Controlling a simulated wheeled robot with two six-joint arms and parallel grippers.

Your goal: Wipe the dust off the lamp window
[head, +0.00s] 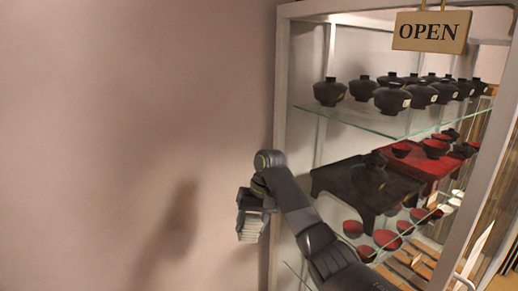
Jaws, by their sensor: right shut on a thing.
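My right gripper (256,205) is at the end of my arm, left of the cabinet's left post and in front of the plain wall. It is shut on a small grey, ribbed thing (249,227), which hangs below the wrist. I cannot tell exactly what this thing is, and the fingertips are hard to make out. My left gripper is not in view. I see no lamp window or dust in this view.
A glass-shelved cabinet (283,100) stands on the right, with dark lidded bowls (391,99), a dark low table (350,185) and red bowls (387,239). An OPEN sign (432,32) hangs at its top. The wall (120,120) on the left is bare.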

